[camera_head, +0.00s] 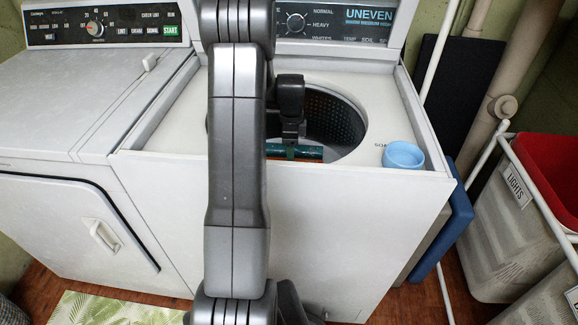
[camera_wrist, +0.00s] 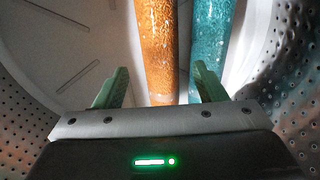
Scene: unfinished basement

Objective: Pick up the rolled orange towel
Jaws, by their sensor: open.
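The right finger overlaps the teal roll in view. I cannot tell whether the fingers touch either roll. My arm hides part of the opening in the head view.
The washer's (camera_head: 385,100) round drum opening surrounds my gripper, with perforated walls close by. A light blue cup (camera_head: 403,155) stands on the washer top, right of the opening. A dryer (camera_head: 70,110) adjoins on the left. Laundry bins (camera_head: 520,200) stand at right.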

